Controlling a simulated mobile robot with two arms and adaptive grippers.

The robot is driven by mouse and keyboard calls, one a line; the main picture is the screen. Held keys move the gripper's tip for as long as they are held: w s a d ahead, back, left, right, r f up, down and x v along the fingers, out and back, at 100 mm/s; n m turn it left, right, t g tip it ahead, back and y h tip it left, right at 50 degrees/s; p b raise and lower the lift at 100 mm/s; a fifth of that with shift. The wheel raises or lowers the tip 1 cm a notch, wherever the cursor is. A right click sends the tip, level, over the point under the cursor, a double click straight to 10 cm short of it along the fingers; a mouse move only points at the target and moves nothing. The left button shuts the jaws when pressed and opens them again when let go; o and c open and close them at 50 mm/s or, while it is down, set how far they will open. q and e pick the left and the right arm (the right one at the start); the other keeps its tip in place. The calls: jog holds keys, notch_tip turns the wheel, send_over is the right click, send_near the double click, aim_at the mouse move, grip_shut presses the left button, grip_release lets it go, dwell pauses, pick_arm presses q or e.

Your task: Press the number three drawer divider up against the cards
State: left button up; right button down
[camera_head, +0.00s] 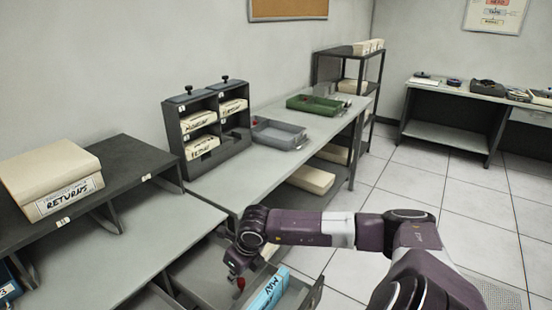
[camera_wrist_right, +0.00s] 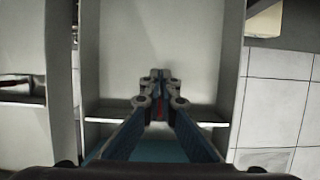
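An open grey drawer (camera_head: 205,265) holds a blue card block (camera_head: 268,290) marked MAY. The blue block also shows below the fingers in the right wrist view (camera_wrist_right: 150,150). A pale cross plate (camera_wrist_right: 103,112), which looks like a divider, spans the drawer beside the cards; I cannot read a number on it. A small red part (camera_head: 240,284) shows just below my right gripper (camera_head: 234,272). In the wrist view my right gripper (camera_wrist_right: 160,76) has its fingertips together, with red partly hidden behind them. I see no clear grasp. My left gripper is out of view.
The drawer's side walls (camera_wrist_right: 236,80) lie on both sides of my right gripper. A grey desk top (camera_head: 90,255) and a box marked RETURNS (camera_head: 70,205) are at the left. A card rack (camera_head: 205,160) and trays (camera_head: 278,133) stand on the bench behind.

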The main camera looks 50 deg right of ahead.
aim_at(249, 287)
jog(key=shift+s+d, duration=0.15)
jog(key=shift+s, duration=1.2)
jog(key=shift+s+d, duration=0.15)
jog(key=shift+s, duration=1.2)
jog(key=shift+s+d+p, duration=0.1)
jog(key=shift+s+p, duration=0.45)
jog(key=shift+s, duration=0.95)
jog(key=shift+s+p, duration=0.3)
jog(key=shift+s, duration=0.45)
jog(key=shift+f, duration=0.1)
jog(key=shift+w, duration=0.1)
jog(key=shift+r, duration=0.45)
jog(key=p+v, duration=0.8)
